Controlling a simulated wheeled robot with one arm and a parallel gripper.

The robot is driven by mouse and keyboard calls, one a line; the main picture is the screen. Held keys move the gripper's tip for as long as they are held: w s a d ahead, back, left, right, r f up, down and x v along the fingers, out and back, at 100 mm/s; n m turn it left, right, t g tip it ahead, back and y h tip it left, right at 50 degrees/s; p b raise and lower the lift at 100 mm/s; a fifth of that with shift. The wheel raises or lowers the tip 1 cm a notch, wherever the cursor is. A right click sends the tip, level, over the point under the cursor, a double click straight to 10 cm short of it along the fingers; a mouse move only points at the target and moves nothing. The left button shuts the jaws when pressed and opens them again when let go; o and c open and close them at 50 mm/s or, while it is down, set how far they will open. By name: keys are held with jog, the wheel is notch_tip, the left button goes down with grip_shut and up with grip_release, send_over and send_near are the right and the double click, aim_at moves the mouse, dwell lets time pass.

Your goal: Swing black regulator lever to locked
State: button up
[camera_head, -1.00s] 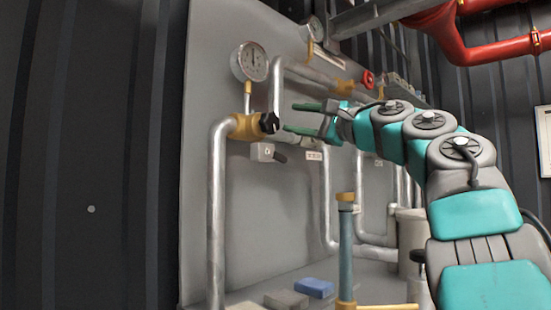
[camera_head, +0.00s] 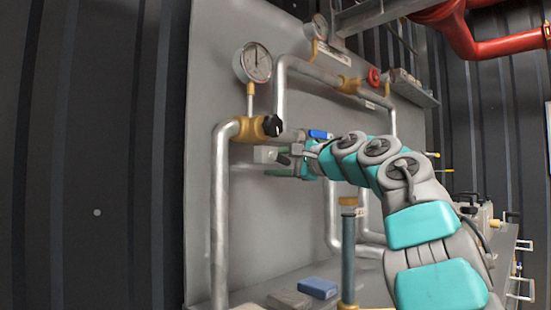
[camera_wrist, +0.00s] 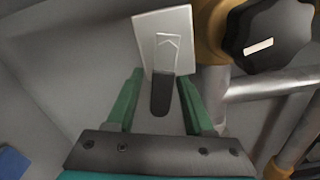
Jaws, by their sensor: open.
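The black regulator lever (camera_wrist: 161,94) shows in the wrist view as a dark, rounded handle. It points down from a pale box (camera_wrist: 150,28) with an outlined arrow shape on its face. In the head view the pale box (camera_head: 264,154) is on the grey panel below the brass valve, with the lever mostly hidden by my gripper. My gripper (camera_wrist: 160,80) is open, with a green finger on each side of the lever. Narrow gaps show on both sides, the smaller one at the right. My gripper (camera_head: 278,155) also shows at the box in the head view.
A black knob (camera_wrist: 268,34) on a brass valve is close at the upper right of the wrist view. A pressure gauge (camera_head: 254,62) is above it in the head view. Metal pipes (camera_head: 219,215) run beside the box. A blue block (camera_head: 318,287) lies on the ledge below.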

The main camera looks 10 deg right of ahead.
jog(key=shift+c, duration=0.2)
grip_shut()
dwell(0.5)
